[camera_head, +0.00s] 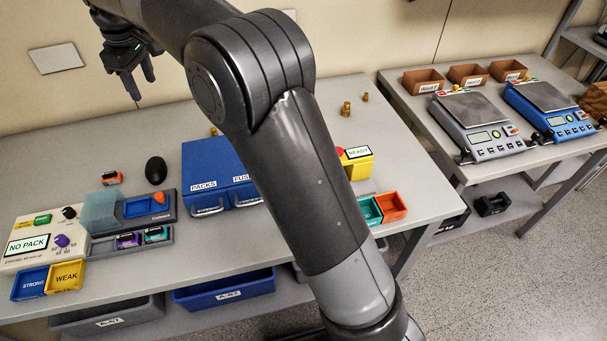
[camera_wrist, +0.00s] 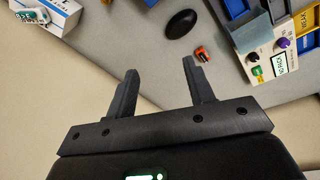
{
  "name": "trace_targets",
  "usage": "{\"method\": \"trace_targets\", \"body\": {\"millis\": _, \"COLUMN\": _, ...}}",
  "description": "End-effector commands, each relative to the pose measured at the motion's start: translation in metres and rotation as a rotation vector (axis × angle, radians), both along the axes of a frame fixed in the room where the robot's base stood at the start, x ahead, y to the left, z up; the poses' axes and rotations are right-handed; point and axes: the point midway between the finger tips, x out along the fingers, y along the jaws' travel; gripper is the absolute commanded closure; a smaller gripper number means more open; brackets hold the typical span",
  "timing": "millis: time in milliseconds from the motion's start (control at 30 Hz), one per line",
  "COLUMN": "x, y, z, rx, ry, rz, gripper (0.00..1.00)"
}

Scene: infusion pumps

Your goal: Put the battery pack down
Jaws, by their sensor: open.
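A small orange-and-black battery pack (camera_head: 112,178) lies on the bench top, left of a black oval object (camera_head: 155,170). The pack also shows in the wrist view (camera_wrist: 203,53), beyond the fingertips and apart from them. My gripper (camera_head: 140,88) is raised high near the back wall at the upper left. In the wrist view my gripper (camera_wrist: 161,72) has its two fingers wide apart with nothing between them. A purple pack (camera_head: 128,240) and a teal pack (camera_head: 156,234) sit in slots of a grey holder in front of the blue-grey unit (camera_head: 140,207).
A tester marked NO PACK (camera_head: 27,246) stands at the left, with a blue STRONG tray (camera_head: 29,284) and yellow WEAK tray (camera_head: 65,278) in front. Blue drawers (camera_head: 220,173) stand mid-bench. Small brass weights stand behind. Bench around the orange pack is partly clear.

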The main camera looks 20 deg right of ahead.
Motion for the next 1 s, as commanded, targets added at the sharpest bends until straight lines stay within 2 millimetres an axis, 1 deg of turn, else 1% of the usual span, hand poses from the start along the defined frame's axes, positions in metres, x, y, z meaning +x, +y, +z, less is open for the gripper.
{"method": "trace_targets", "body": {"millis": 33, "x": -0.009, "y": -0.022, "z": 0.014, "rx": 0.009, "ry": -0.015, "rz": -0.045, "gripper": 0.52}}
{"method": "trace_targets", "body": {"millis": 167, "x": -0.034, "y": -0.069, "z": 0.036, "rx": 0.034, "ry": -0.044, "rz": -0.157, "gripper": 0.52}}
{"method": "trace_targets", "body": {"millis": 200, "x": -0.043, "y": -0.083, "z": 0.042, "rx": 0.043, "ry": -0.053, "rz": -0.191, "gripper": 0.52}}
{"method": "trace_targets", "body": {"millis": 367, "x": -0.083, "y": -0.139, "z": 0.056, "rx": 0.076, "ry": -0.089, "rz": -0.333, "gripper": 0.52}}
{"method": "trace_targets", "body": {"millis": 400, "x": -0.094, "y": -0.153, "z": 0.058, "rx": 0.084, "ry": -0.098, "rz": -0.368, "gripper": 0.52}}
{"method": "trace_targets", "body": {"millis": 467, "x": -0.112, "y": -0.171, "z": 0.06, "rx": 0.097, "ry": -0.111, "rz": -0.42, "gripper": 0.52}}
{"method": "trace_targets", "body": {"millis": 500, "x": -0.124, "y": -0.184, "z": 0.061, "rx": 0.106, "ry": -0.121, "rz": -0.457, "gripper": 0.52}}
{"method": "trace_targets", "body": {"millis": 633, "x": -0.165, "y": -0.221, "z": 0.057, "rx": 0.138, "ry": -0.15, "rz": -0.571, "gripper": 0.52}}
{"method": "trace_targets", "body": {"millis": 767, "x": -0.208, "y": -0.253, "z": 0.047, "rx": 0.172, "ry": -0.18, "rz": -0.686, "gripper": 0.52}}
{"method": "trace_targets", "body": {"millis": 900, "x": -0.256, "y": -0.282, "z": 0.027, "rx": 0.211, "ry": -0.211, "rz": -0.809, "gripper": 0.52}}
{"method": "trace_targets", "body": {"millis": 1000, "x": -0.288, "y": -0.298, "z": 0.009, "rx": 0.24, "ry": -0.233, "rz": -0.893, "gripper": 0.52}}
